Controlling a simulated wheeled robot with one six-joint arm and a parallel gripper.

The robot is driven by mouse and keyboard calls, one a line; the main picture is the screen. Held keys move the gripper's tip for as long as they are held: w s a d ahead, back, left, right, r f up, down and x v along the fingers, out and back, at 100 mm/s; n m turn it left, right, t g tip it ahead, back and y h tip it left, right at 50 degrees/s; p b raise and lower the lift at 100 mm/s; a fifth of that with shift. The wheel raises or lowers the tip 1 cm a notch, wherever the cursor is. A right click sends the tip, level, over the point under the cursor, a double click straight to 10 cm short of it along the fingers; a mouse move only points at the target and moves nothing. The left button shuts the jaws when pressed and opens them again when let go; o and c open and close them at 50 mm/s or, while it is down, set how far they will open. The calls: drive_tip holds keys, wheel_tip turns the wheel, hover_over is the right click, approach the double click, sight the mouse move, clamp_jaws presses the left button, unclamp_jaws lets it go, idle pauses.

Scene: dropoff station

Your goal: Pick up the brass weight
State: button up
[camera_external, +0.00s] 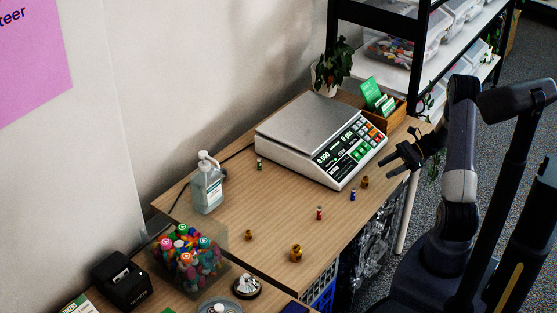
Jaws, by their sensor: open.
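Three small brass-coloured pieces stand on the wooden table (225,258): a larger brass weight (296,253) near the front edge, a smaller brass piece (248,235) to its left, and another brass piece (365,182) by the front right corner of the scale. My gripper (391,161) is open and empty. It hangs at the right end of the table, to the right of the scale, pointing left. In the picture it is closest to the brass piece by the scale and well away from the larger weight.
A white scale (300,160) fills the back right. Small red (319,213), blue (352,195) and green (259,164) pieces stand around it. A sanitizer bottle (207,188), clear box of colourful caps (190,258), plant (330,68) and card holder (385,110) stand nearby. The table's middle is mostly clear.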

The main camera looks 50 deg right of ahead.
sight(366, 181)
drive_tip(key=x, duration=0.4)
drive_tip(key=shift+w+a+f, duration=0.1)
drive_tip(key=shift+w+a, duration=0.05)
drive_tip(key=shift+a, duration=0.1)
drive_tip(key=x, duration=0.5)
drive_tip(key=shift+w+f, duration=0.1)
drive_tip(key=shift+f, duration=0.2)
drive_tip(key=shift+c, duration=0.6)
clamp_jaws()
